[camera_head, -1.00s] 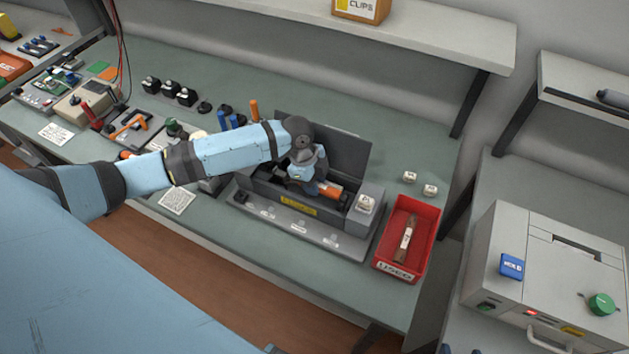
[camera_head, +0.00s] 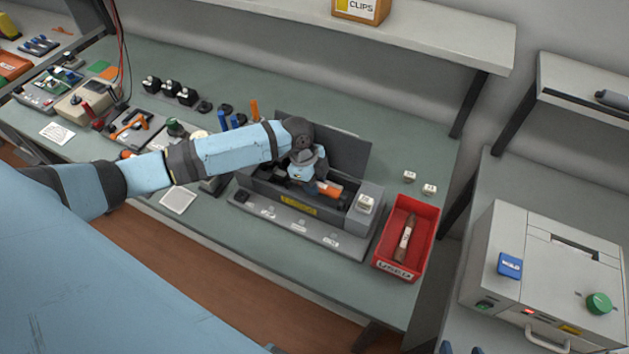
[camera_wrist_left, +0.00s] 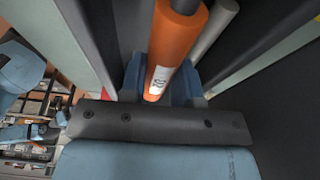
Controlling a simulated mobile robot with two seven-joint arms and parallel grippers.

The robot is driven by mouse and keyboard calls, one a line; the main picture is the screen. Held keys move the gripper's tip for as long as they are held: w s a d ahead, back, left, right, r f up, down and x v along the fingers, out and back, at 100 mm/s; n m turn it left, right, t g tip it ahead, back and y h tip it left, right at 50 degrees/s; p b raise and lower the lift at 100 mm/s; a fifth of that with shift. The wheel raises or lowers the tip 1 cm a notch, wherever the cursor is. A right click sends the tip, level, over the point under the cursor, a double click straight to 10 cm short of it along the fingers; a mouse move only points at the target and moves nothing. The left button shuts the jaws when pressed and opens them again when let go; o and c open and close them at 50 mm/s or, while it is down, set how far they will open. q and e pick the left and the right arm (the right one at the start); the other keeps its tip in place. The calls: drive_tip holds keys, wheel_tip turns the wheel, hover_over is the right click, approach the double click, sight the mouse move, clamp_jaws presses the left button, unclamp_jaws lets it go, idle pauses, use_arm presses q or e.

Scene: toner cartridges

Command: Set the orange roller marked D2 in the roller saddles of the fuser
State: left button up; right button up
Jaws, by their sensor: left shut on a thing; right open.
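The orange roller (camera_head: 328,189) is in the open fuser (camera_head: 298,209), lying along its trough. In the left wrist view the roller (camera_wrist_left: 177,45) has a dark shaft end and a white label whose mark is too small to read surely. My left gripper (camera_head: 308,182) is shut on the roller; its blue fingers (camera_wrist_left: 165,85) flank it in the wrist view. A paler grey roller (camera_wrist_left: 216,25) lies beside it. The saddles are hidden, so I cannot tell whether the shaft touches them. My right gripper (camera_head: 462,349) barely shows at the bottom edge, open and empty.
The fuser's dark lid (camera_head: 335,150) stands raised behind the trough. A red USED bin (camera_head: 428,222) with a dark brown roller (camera_head: 405,240) is on the right. A grey machine (camera_head: 545,255) stands further right. Small parts crowd the bench's left side.

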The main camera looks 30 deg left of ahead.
use_arm(q)
drive_tip(key=shift+f, duration=0.3)
use_arm(e)
drive_tip(key=shift+f, duration=0.3)
use_arm(q)
drive_tip(key=shift+f+b, duration=0.3)
drive_tip(key=shift+f, duration=0.15)
drive_tip(key=o, duration=1)
drive_tip(key=shift+r, duration=0.1)
use_arm(e)
drive_tip(key=shift+a+f+b, duration=0.1)
drive_tip(key=shift+f+b, duration=0.55)
drive_tip(key=shift+f, duration=0.05)
use_arm(q)
drive_tip(key=v, duration=1.3)
drive_tip(key=shift+a+r, duration=0.15)
drive_tip(key=shift+r, duration=0.1)
use_arm(e)
drive_tip(key=shift+r, duration=0.1)
